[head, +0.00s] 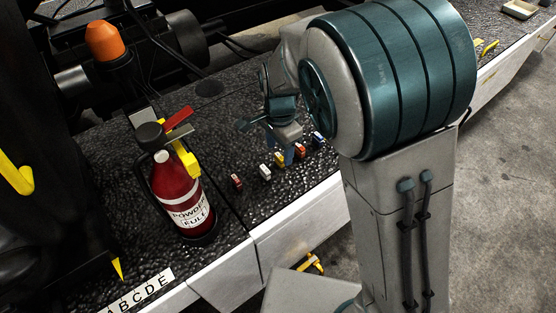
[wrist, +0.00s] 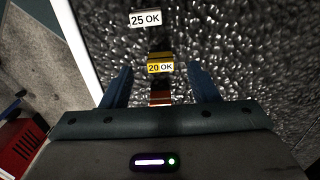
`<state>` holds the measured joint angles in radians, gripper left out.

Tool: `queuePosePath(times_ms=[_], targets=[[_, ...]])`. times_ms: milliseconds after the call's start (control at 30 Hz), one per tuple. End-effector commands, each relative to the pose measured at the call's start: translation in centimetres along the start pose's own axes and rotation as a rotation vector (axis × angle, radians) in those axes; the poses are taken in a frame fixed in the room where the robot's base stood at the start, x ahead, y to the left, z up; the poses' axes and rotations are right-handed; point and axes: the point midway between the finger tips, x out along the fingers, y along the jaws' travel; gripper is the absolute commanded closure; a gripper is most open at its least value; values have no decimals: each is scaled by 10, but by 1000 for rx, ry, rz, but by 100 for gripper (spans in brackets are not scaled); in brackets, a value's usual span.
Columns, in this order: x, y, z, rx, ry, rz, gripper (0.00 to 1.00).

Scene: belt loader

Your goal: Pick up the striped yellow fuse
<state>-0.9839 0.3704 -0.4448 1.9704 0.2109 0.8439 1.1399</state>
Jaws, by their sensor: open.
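The yellow fuse (wrist: 153,68) carries a label reading "20 OK" and lies between the fingertips of my gripper (wrist: 160,76) in the wrist view. The fingers are open, with a gap on each side of it. I cannot make out stripes on it. In the head view the yellow fuse (head: 280,159) sits in a row on the dark textured deck, just below my gripper (head: 285,152). A white fuse (wrist: 144,18) labelled "25 OK" is above it in the wrist view. A red fuse (wrist: 160,97) is below it, partly hidden by my gripper's body.
The row also has a dark red fuse (head: 236,180) at its left end and a blue fuse (head: 318,138) at its right end. A red fire extinguisher (head: 181,198) stands left of the row. The deck's white edge (head: 300,222) runs in front.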

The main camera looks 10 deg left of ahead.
Motion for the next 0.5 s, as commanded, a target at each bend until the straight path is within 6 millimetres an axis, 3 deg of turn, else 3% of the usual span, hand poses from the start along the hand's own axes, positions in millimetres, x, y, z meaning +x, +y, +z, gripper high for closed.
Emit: queuePosePath(times_ms=[233,500], targets=[[38,0,-4,2,0,5,45],[46,-1,-4,1,1,1,45]])
